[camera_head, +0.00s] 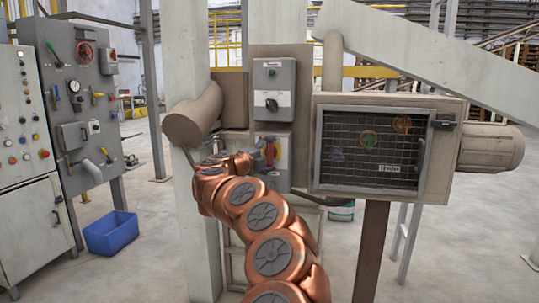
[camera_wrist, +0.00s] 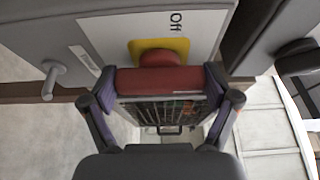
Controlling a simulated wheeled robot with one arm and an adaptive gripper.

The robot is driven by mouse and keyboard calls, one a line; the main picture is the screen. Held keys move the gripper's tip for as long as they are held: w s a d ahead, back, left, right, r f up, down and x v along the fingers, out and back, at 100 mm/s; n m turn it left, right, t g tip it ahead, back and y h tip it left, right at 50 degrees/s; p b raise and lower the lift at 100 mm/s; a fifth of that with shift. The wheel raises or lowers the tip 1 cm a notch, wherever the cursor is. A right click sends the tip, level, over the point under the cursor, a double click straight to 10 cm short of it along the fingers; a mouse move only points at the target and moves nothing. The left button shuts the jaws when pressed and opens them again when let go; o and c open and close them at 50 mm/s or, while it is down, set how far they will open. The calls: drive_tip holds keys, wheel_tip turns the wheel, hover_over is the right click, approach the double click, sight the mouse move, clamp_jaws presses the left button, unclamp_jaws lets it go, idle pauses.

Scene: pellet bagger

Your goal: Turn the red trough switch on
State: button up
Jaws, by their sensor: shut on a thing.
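The red trough switch (camera_head: 270,152) sits on a yellow plate on the front of a grey box, below a second grey box with a black knob. In the wrist view its red handle (camera_wrist: 160,80) lies across the picture, in front of the yellow backing (camera_wrist: 180,45). The word "Off" reads sideways on the white plate beside it. My gripper (camera_wrist: 160,84) is shut on the red handle, one finger at each end.
The upper switch box (camera_head: 273,88) with the black knob is directly above. A mesh-fronted cabinet (camera_head: 370,195) stands close on the right, and a concrete pillar (camera_head: 183,75) on the left. A control panel and blue bin (camera_head: 111,232) are farther left.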

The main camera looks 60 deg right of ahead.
drive_tip(key=o, duration=0.9)
drive_tip(key=shift+a, duration=0.1)
drive_tip(key=a, duration=1.1)
drive_tip(key=shift+w+a, duration=0.2)
drive_tip(key=shift+a, duration=0.2)
